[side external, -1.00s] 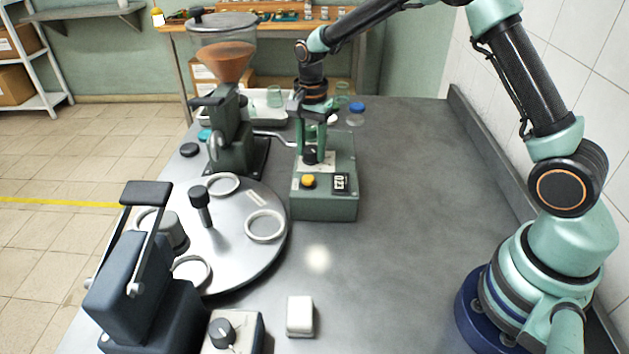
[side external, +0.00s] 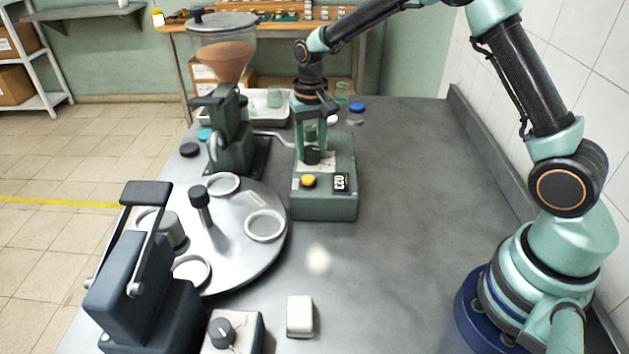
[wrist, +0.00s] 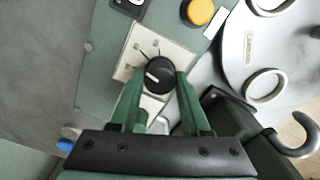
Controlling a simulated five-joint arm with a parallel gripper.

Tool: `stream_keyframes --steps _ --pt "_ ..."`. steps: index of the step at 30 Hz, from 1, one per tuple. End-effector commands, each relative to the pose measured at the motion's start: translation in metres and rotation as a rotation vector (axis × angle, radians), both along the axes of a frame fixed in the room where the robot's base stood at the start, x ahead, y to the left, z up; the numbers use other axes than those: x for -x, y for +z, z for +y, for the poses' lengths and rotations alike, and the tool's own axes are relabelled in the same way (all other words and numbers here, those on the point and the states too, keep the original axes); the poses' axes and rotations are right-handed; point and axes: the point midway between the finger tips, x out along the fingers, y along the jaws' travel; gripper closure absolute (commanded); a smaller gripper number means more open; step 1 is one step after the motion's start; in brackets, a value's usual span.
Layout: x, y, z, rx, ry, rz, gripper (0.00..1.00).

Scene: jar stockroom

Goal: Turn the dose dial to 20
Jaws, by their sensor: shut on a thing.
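The dose dial (wrist: 160,74) is a round black knob on a pale plate with tick marks, on the green dosing box (side external: 326,205). In the wrist view, its white pointer mark lies toward the left. My gripper (wrist: 160,90) has one green finger on each side of the dial and is shut on it. In the side external view, my gripper (side external: 312,152) points down over the box and partly covers the dial. A small black display (side external: 341,183) on the box shows white digits, too small to read surely. A yellow button (side external: 308,181) is beside it.
A round metal turntable (side external: 235,240) with white rings stands left of the box. A grinder with a brown hopper (side external: 226,62) stands close behind, left. A dark lever press (side external: 140,270) is at front left. The grey counter to the right is clear.

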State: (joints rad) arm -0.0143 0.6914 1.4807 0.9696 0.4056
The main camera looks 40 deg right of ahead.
Motion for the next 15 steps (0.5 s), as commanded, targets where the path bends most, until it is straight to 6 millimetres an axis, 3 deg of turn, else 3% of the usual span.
stream_keyframes --steps 15 --pt "-0.0002 0.0021 0.0001 0.000 0.490 0.000 1.00"
